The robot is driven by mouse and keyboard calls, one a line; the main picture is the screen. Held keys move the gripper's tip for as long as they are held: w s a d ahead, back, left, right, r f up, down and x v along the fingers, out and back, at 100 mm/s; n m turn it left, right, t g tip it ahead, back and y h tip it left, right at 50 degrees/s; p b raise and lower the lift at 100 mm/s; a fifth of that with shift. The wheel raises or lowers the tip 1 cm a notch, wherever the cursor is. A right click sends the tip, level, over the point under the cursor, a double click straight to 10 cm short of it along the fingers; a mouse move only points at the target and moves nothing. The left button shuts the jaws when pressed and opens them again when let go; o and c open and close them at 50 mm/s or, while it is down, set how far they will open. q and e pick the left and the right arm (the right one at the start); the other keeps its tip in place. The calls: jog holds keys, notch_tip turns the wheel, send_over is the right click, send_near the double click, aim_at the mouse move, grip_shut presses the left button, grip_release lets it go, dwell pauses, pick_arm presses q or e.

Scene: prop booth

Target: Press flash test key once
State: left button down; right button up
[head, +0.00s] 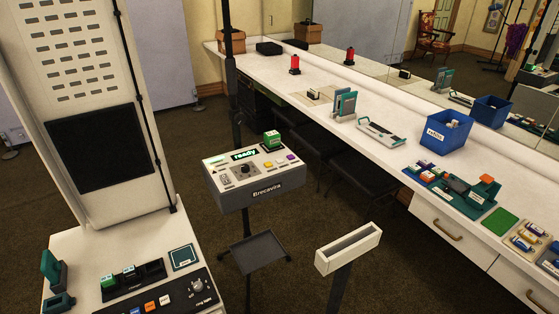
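A grey and cream control box (262,192) marked "Brocavira" stands on a dark pole in the middle of the head view. Its lit display (245,155) shows green letters that look like "ready". A dark knob (244,170) sits below the display. A yellow key (268,165) and a purple key (291,157) are on the right of its top face. The key labels are too small to read, so I cannot tell which is the flash test key. A green block (271,139) stands at the box's back edge. Neither of my grippers is in view.
A small dark tray (259,251) is below the box. A cream slotted holder (348,248) on a post stands at its right front. A white table (70,290) with another button panel (160,298) is at left. A long white counter (385,112) runs along the right.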

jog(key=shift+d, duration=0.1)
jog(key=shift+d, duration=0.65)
